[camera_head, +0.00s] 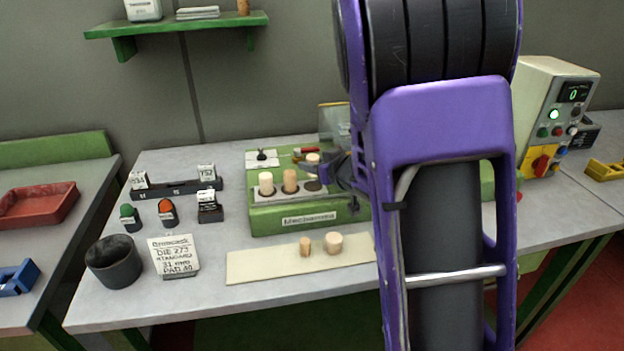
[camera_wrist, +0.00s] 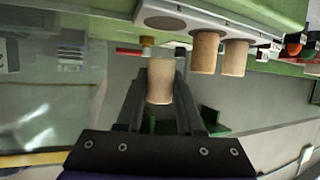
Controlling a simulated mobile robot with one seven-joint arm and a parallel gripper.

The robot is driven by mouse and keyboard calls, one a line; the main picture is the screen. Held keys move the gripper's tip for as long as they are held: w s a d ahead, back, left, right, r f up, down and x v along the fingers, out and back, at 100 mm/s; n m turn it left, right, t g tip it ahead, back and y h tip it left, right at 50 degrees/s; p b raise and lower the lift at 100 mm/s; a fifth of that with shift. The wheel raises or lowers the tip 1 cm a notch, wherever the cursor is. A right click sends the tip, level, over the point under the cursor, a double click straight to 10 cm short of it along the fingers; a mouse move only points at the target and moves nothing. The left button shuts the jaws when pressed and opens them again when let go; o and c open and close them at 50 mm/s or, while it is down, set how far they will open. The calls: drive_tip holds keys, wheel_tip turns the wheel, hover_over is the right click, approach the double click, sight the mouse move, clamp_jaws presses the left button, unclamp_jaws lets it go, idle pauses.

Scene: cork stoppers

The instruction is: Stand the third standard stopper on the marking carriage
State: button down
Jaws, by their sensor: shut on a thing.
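My gripper (camera_head: 330,168) is shut on a pale cork stopper (camera_wrist: 160,82); the stopper also shows in the head view (camera_head: 312,160). It is held upright just above the right-hand, empty round seat (camera_head: 313,186) of the grey marking carriage (camera_head: 254,196). A gap shows between stopper and seat. Two stoppers stand in the other seats, a pale one (camera_head: 266,183) at the left and a browner one (camera_head: 290,181) in the middle; both also show in the wrist view. My arm hides the right part of the machine.
A cream mat (camera_head: 250,268) in front bears a small brown stopper (camera_head: 305,245) and a wider pale one (camera_head: 334,243). A dark cup (camera_head: 114,262), a printed card (camera_head: 173,256) and stamps stand left. A control box (camera_head: 550,110) stands right.

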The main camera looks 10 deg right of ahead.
sight(313, 176)
drive_tip(key=shift+f+b, duration=0.3)
drive_tip(key=shift+f, duration=1.3)
drive_tip(key=shift+f, duration=0.1)
drive_tip(key=shift+f, duration=0.15)
drive_tip(key=c, duration=0.8)
unclamp_jaws()
drive_tip(key=shift+r, duration=0.35)
drive_tip(key=p+v, duration=0.1)
drive_tip(key=v, duration=1.1)
